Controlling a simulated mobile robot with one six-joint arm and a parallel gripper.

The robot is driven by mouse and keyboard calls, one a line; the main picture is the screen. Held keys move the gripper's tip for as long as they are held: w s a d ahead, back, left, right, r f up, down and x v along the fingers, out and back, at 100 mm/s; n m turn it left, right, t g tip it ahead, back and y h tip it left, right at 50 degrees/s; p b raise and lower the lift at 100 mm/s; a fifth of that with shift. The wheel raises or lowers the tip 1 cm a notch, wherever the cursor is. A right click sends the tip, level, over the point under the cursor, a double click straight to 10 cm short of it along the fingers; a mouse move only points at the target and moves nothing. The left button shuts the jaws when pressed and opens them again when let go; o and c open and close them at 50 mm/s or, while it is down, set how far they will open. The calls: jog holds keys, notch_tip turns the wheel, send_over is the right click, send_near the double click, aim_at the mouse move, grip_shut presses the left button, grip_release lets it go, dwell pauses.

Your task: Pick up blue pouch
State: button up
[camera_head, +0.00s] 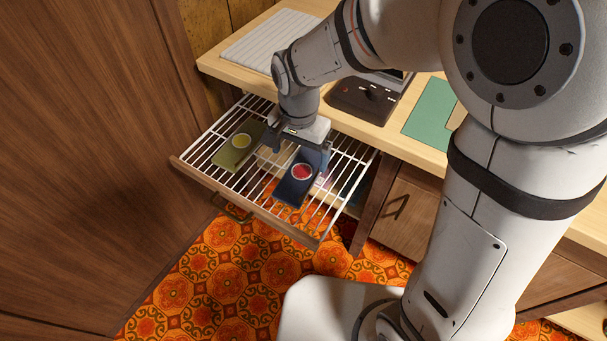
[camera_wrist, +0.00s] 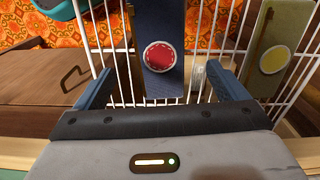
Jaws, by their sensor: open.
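The blue pouch (camera_head: 294,188), dark blue with a round red patch, lies on the white wire rack of the pulled-out drawer. It also shows upper middle in the wrist view (camera_wrist: 157,25). My gripper (camera_head: 299,152) is at the pouch's end nearest the counter, pointing down. In the wrist view my gripper (camera_wrist: 165,85) is open, with one dark blue finger on each side of the pouch's near end. There is space between the pouch and each finger. Nothing is held. Whether the fingertips are level with the pouch is unclear.
An olive pouch (camera_head: 238,147) with a yellow patch lies left of the blue one on the wire rack (camera_head: 345,180). The counter (camera_head: 212,64) edge is close behind my gripper. A tall wooden panel (camera_head: 70,150) stands left of the drawer. Patterned floor lies below.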

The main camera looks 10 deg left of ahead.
aim_at(301, 173)
jog(key=f+b, duration=0.1)
jog(key=f, duration=0.2)
jog(key=f+b, duration=0.1)
jog(key=f, duration=0.3)
jog(key=shift+w+d, duration=0.1)
jog(key=shift+w, duration=0.1)
jog(key=shift+c, duration=0.2)
jog(key=c, duration=1)
